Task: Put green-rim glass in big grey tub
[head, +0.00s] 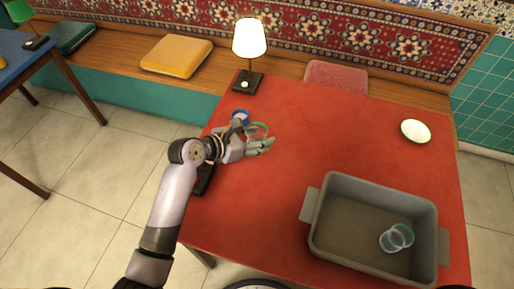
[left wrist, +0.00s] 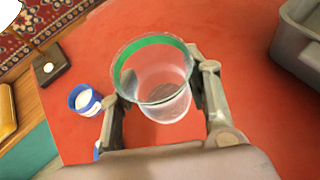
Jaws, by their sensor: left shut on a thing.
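The green-rim glass (left wrist: 160,85) is clear with a green band at its rim. In the left wrist view it stands between the two fingers of my left gripper (left wrist: 155,95), which is shut on it. In the head view the glass (head: 258,130) shows at the left part of the red table, partly hidden by my left gripper (head: 255,143). The big grey tub (head: 318,222) stands at the table's front right, and its corner shows in the left wrist view (left wrist: 292,48). A clear glass (head: 396,238) with a bluish tint lies in the tub. My right gripper is not in view.
A blue-and-white cup (head: 240,117) stands close beside my left gripper. A lit lamp (head: 249,45) stands at the back left and a whitish dish (head: 415,131) at the back right. The red table (head: 330,130) is clear between the gripper and the tub.

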